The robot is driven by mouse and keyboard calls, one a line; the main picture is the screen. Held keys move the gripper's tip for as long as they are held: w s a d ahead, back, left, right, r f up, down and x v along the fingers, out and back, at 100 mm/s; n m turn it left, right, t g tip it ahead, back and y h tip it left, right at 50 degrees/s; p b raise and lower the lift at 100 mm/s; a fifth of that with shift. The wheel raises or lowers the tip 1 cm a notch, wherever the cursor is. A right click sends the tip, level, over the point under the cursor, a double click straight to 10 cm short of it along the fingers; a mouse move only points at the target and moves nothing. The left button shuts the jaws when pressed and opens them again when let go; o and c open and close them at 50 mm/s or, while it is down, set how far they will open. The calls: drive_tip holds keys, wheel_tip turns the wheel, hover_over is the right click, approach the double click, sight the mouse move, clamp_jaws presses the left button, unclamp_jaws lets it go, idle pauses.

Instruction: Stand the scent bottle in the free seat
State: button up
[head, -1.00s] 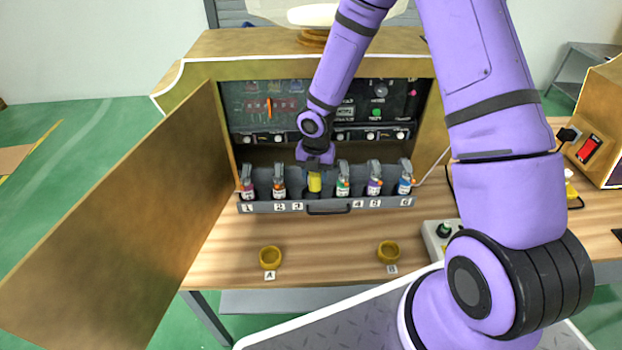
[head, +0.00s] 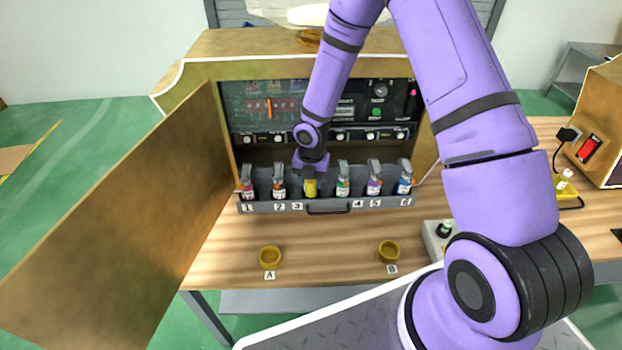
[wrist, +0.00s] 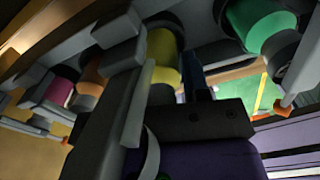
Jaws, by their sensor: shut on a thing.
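The scent bottle (head: 310,188) is yellow and stands roughly upright at seat 3 of the grey rack (head: 330,207), between the orange-labelled bottle at seat 2 and the green-labelled one at seat 4. My gripper (head: 311,174) is above it, shut on its upper part. In the wrist view the yellow bottle (wrist: 163,55) shows beside the dark fingers of my gripper (wrist: 165,95). The bottle's base is hidden by the rack front, so I cannot tell whether it rests on the seat floor.
Other bottles fill the neighbouring seats, such as the orange one (head: 279,187) and the green one (head: 343,185). An open cabinet door (head: 130,220) stands at left.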

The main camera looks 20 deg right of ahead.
drive_tip(key=shift+f, duration=0.4)
drive_tip(key=o, duration=1.1)
drive_tip(key=shift+c, duration=0.2)
